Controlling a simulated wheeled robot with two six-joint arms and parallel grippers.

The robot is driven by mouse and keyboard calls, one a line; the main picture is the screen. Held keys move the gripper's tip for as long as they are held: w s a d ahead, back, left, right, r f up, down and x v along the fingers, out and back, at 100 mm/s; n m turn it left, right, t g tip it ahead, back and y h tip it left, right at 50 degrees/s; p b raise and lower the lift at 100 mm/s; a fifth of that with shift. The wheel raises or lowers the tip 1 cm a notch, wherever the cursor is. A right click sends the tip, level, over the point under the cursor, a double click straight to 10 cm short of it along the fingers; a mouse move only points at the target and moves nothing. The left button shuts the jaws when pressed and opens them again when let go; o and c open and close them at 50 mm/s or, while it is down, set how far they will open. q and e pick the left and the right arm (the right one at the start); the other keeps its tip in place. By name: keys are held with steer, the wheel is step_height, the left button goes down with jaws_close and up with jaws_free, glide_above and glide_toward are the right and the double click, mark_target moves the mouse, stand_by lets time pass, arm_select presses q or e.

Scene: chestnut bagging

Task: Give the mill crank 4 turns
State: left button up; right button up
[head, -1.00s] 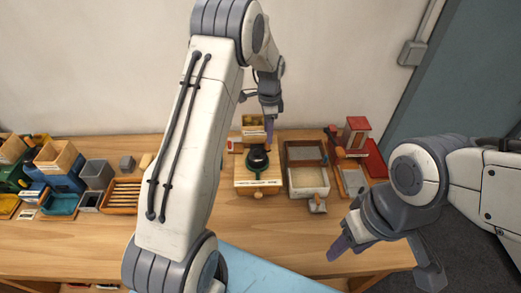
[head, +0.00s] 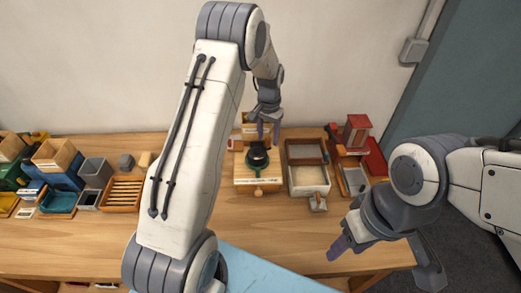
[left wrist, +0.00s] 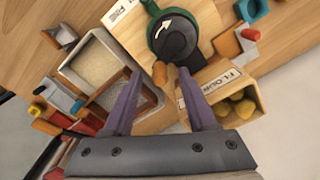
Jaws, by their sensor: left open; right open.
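The mill (head: 258,157) stands on the table in the middle of the head view, a wooden box with a dark round top. In the left wrist view the mill's green and black top (left wrist: 172,35) bears a white curved arrow. A small wooden knob (left wrist: 160,73), apparently the crank's handle, shows at the top's near edge. My left gripper (head: 268,131) is open behind the mill in the head view; in the left wrist view its purple fingers (left wrist: 158,88) are apart, with the knob just beyond the gap. My right gripper (head: 342,246) is open and empty over the table's front right.
A wooden tray with compartments (head: 290,180) stands right of the mill. Several bins and boxes fill the left side. The table's front middle is clear.

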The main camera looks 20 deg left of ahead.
arm_select(q)
steer(key=shift+f, duration=0.2)
stand_by(0.3)
steer(key=shift+f+b, duration=0.65)
steer(key=shift+f, duration=0.25)
